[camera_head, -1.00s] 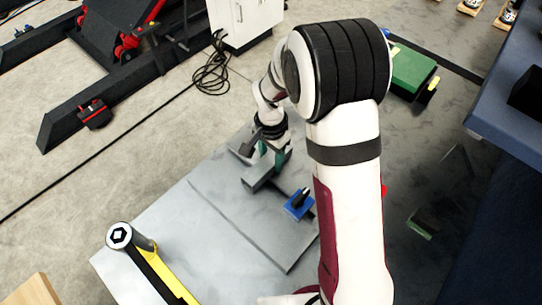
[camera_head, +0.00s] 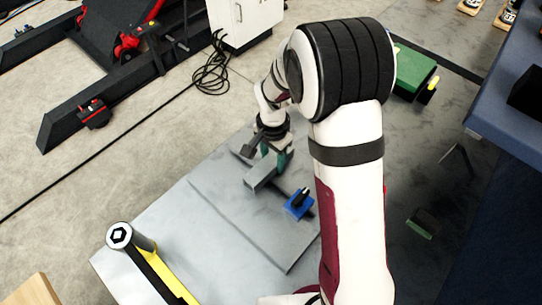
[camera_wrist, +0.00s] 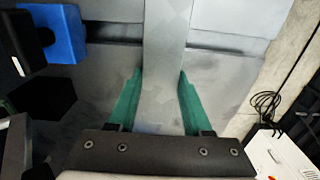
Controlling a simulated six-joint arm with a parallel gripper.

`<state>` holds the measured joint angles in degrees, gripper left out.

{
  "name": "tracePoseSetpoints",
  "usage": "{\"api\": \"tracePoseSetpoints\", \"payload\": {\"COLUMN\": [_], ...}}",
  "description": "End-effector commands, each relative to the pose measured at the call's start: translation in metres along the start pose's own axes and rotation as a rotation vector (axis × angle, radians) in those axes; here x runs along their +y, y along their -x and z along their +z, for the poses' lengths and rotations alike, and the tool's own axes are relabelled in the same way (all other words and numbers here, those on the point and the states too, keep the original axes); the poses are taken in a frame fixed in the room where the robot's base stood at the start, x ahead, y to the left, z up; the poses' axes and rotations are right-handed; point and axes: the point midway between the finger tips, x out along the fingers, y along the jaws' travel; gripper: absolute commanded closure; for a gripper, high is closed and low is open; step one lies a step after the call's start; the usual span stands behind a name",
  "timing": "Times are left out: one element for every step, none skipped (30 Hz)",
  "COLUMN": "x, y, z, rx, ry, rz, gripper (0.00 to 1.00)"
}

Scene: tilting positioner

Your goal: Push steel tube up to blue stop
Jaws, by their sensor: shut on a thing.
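The grey steel tube (camera_head: 262,174) lies on the grey plate, its near end toward the picture's lower left. In the wrist view, the tube (camera_wrist: 167,45) runs up from between my green fingers. My gripper (camera_head: 275,155) is shut on the tube; its fingertips (camera_wrist: 160,78) lie along both sides. The blue stop (camera_head: 297,206), with a black part on it, is right of and nearer than the tube in the head view. In the wrist view, the blue stop (camera_wrist: 65,35) is at the upper left, with a gap between it and the tube.
The grey plate (camera_head: 225,235) has a seam across it and clear room at its near side. A yellow and black bar with a round end (camera_head: 120,236) stands at the near left. A green block (camera_head: 412,72) lies at the back right. A white cabinet (camera_wrist: 285,155) is at the wrist view's lower right.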

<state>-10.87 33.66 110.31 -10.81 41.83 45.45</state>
Motion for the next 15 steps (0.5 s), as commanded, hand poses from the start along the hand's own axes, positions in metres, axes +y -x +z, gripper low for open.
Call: {"api": "tracePoseSetpoints", "payload": {"x": [0.001,0.002,0.004,0.004,0.005,0.006,0.007,0.008,0.009,0.011,0.011,0.013,0.013,0.014,0.015], "y": [0.001,0.001,0.000,0.001,0.001,0.001,0.000,0.000,0.000,0.000,0.000,0.000,0.000,0.000,0.000], "z": [0.000,0.000,0.000,0.000,0.000,0.000,0.000,0.000,0.000,0.000,0.000,0.000,0.000,0.000,0.000], "rx": [0.001,0.001,0.001,0.001,0.001,0.001,0.001,0.001,0.000,0.000,0.000,0.000,0.000,0.000,0.000], "ry": [-0.001,0.000,0.000,0.000,0.000,0.000,0.000,0.000,0.000,0.000,0.000,0.000,0.000,0.000,0.000], "rz": [-0.001,-0.001,-0.001,-0.001,-0.001,-0.001,-0.001,-0.001,-0.001,0.000,0.000,0.000,0.000,-0.001,-0.001], "gripper": [1.00,1.00,1.00,1.00,1.00,1.00,1.00,1.00,1.00,1.00,1.00,1.00,1.00,1.00,1.00]}}
